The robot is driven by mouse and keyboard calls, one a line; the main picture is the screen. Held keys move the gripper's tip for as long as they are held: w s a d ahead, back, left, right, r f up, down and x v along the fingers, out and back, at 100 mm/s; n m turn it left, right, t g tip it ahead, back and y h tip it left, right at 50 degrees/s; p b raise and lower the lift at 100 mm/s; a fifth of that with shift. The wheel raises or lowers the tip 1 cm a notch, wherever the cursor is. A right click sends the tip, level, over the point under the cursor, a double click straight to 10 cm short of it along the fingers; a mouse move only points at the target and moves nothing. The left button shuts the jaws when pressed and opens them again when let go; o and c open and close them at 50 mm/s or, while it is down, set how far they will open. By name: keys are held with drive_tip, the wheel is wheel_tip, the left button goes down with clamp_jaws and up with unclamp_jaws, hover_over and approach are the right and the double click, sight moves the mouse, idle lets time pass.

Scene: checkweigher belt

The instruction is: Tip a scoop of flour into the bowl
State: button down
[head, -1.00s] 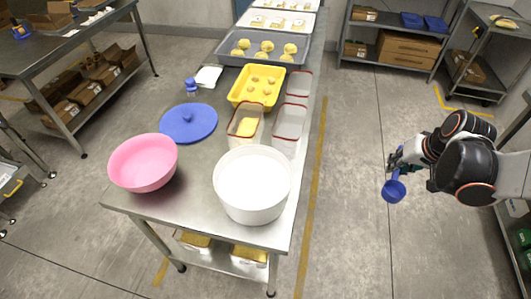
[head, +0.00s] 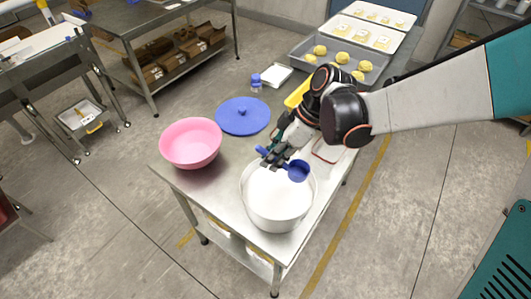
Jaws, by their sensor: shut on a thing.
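My gripper (head: 279,157) is shut on the handle of a blue scoop (head: 298,171) and holds it over the far rim of a white tub (head: 277,214). The tub holds white flour with a level-looking surface. Whether the scoop has flour in it I cannot tell. A pink bowl (head: 191,143) stands upright at the left front corner of the steel table, left of the tub. The part of its inside that shows is empty.
A blue lid (head: 242,116) lies on the table (head: 226,190) behind the bowl. A blue-capped container (head: 256,82) stands beyond it. Trays with dough pieces (head: 353,64) sit at the back. My arm covers the table's right side.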

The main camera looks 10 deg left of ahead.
drive_tip(key=shift+n+g, duration=0.4)
drive_tip(key=shift+n, duration=0.3)
drive_tip(key=f+b, duration=0.3)
drive_tip(key=f, duration=0.1)
drive_tip(key=s+a+f+b, duration=0.1)
drive_tip(key=f+b, duration=0.3)
drive_tip(key=f, duration=0.1)
drive_tip(key=f+b, duration=0.3)
drive_tip(key=f, duration=0.1)
drive_tip(key=shift+s+a+f+b, duration=0.2)
drive_tip(key=shift+a+f+b, duration=0.1)
drive_tip(key=shift+a, duration=0.1)
drive_tip(key=shift+r, duration=0.25)
idle(0.4)
wheel_tip(320, 180, up, 12)
drive_tip(key=p, duration=0.8)
drive_tip(key=shift+f, duration=0.2)
idle(0.5)
idle(0.8)
